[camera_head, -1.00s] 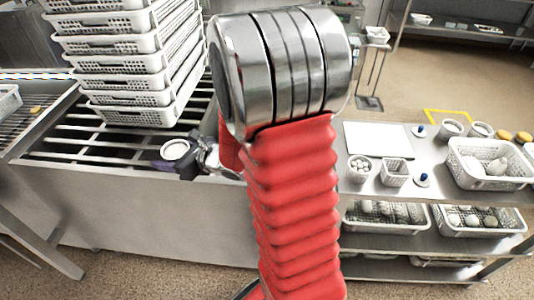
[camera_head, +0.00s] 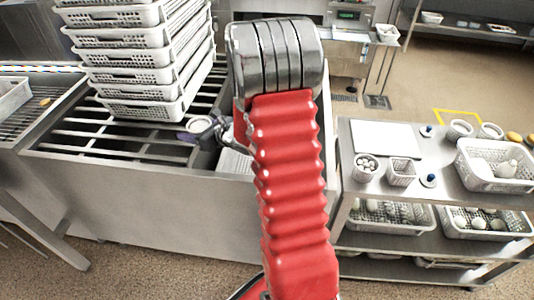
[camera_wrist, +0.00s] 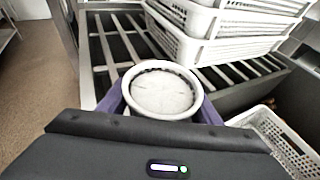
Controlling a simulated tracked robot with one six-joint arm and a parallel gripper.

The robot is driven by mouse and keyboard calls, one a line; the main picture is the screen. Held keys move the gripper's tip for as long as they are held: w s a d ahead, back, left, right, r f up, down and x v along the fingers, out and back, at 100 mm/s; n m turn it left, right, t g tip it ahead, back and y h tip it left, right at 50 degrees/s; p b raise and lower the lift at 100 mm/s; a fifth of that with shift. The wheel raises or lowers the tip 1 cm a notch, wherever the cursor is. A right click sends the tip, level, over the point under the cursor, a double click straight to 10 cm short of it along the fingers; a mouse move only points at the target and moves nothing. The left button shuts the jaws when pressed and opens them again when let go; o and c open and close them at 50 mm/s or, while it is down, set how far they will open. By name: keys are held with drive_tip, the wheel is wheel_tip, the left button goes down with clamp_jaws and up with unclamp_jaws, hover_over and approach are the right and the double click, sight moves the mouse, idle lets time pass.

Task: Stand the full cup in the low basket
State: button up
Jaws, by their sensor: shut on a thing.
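The full cup (camera_wrist: 164,92) is white and round, filled near its rim with something pale, and looks upright. My gripper (camera_wrist: 160,108) is shut on it, with a purple finger at each side. In the head view the cup (camera_head: 200,124) and gripper (camera_head: 198,136) are small, above the slatted counter and left of my arm. A low white perforated basket (camera_wrist: 290,150) sits at the lower right of the wrist view, right of the cup and partly cut off. In the head view only a piece of it (camera_head: 235,163) shows beside my arm.
A tall stack of white baskets (camera_head: 150,78) stands on the slatted counter (camera_head: 75,140), close behind the cup. At right, a shelf cart (camera_head: 345,190) holds filled baskets (camera_head: 485,180), small cups and a white board (camera_head: 385,139). My arm hides the middle.

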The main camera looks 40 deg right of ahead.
drive_tip(key=w+d+f+m+h, duration=0.1)
drive_tip(key=w+d+f, duration=0.3)
drive_tip(key=d, duration=0.5)
drive_tip(key=w+d+f+m+h, duration=0.1)
drive_tip(key=w+d+f, duration=0.1)
drive_tip(key=d+f, duration=0.45)
drive_tip(key=d+f+m+h, duration=0.1)
drive_tip(key=d+f+h, duration=0.1)
drive_tip(key=d+f, duration=1)
drive_tip(key=shift+w+d, duration=0.3)
drive_tip(key=shift+d, duration=0.55)
drive_tip(key=shift+s, duration=0.1)
drive_tip(key=shift+d+f, duration=0.1)
drive_tip(key=shift+f, duration=2.85)
drive_tip(key=shift+f, duration=2.05)
drive_tip(key=shift+f, duration=0.45)
